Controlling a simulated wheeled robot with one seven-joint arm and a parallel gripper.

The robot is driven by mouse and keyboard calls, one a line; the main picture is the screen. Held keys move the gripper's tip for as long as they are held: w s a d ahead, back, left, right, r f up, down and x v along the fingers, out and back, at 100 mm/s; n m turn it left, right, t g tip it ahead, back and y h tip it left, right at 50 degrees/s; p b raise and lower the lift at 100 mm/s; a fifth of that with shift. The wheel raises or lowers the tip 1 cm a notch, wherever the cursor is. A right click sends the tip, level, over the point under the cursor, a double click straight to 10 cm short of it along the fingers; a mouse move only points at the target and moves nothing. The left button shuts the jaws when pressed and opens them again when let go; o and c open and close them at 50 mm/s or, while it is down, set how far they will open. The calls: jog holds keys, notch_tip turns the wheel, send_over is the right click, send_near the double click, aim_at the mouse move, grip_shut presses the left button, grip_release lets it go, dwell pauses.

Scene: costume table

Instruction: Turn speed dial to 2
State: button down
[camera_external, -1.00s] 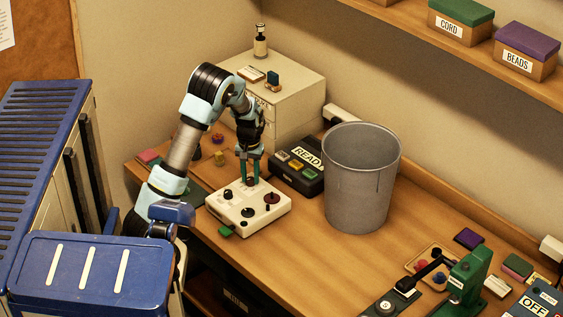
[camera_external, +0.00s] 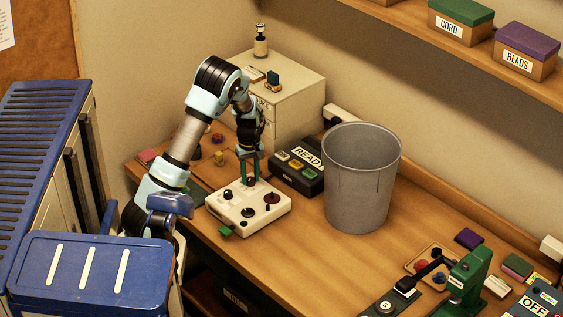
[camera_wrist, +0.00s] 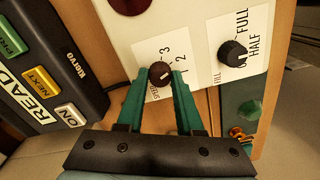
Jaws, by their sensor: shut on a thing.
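The speed dial (camera_wrist: 160,75) is a round dark knob on the white control box (camera_external: 270,220). In the wrist view, the numbers 3, 2 and 1 are printed beside it on a white label. A pale mark on the knob faces the numbers, but I cannot tell exactly which one it points at. My gripper (camera_wrist: 159,78) points down at the box, with one green finger on each side of the knob, shut on it. In the external view, my gripper (camera_external: 250,180) covers most of the knob at the box's far corner.
A second black knob (camera_wrist: 233,54), marked FULL and HALF, sits on the same box. A dark red knob (camera_external: 272,198) is also on it. The dark READY box (camera_external: 299,173) stands close behind, and a grey bin (camera_external: 360,180) stands to the right.

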aim_at(250, 178)
dwell(0.4)
jog(key=c, duration=0.6)
grip_release()
jog(key=shift+o, duration=0.2)
notch_tip(250, 178, up, 11)
jog(key=b, duration=0.2)
jog(key=shift+f, duration=0.1)
jog(key=s+a+f+m, duration=0.2)
jog(key=s+a, duration=0.4)
jog(key=a, duration=0.3)
jog(key=s+a+f+m+t, duration=0.1)
jog(key=s+a+f+m, duration=0.1)
jog(key=s+a, duration=0.5)
jog(key=a+m, duration=0.1)
jog(key=a, duration=0.2)
jog(key=shift+s+a+f+m+t, duration=0.25)
jog(key=shift+a+f+m+t, duration=0.05)
